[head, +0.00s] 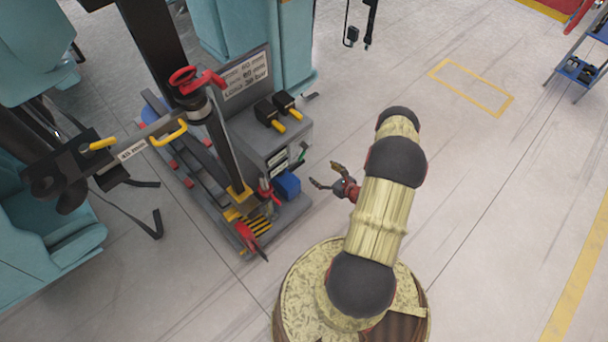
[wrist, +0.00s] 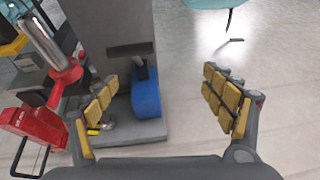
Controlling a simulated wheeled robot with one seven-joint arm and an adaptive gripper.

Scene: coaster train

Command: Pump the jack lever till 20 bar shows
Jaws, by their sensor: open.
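My gripper (head: 323,175) is open and empty, just right of the grey machine (head: 292,140). In the wrist view the gripper (wrist: 158,88) has its padded fingers spread wide. A red jack-like unit (wrist: 35,122) with a silver cylinder (wrist: 43,42) and a dark handle shows left of the fingers there. Red parts (head: 246,236) with a dark end also show at the machine's front in the head view. I cannot tell for sure which part is the jack lever. No pressure reading is legible.
A blue block (wrist: 146,98) stands on the machine's base, also in the head view (head: 287,184). A sign (head: 245,76) carries mm and bar figures. Teal seats stand left and behind. The floor (head: 480,190) at right is clear.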

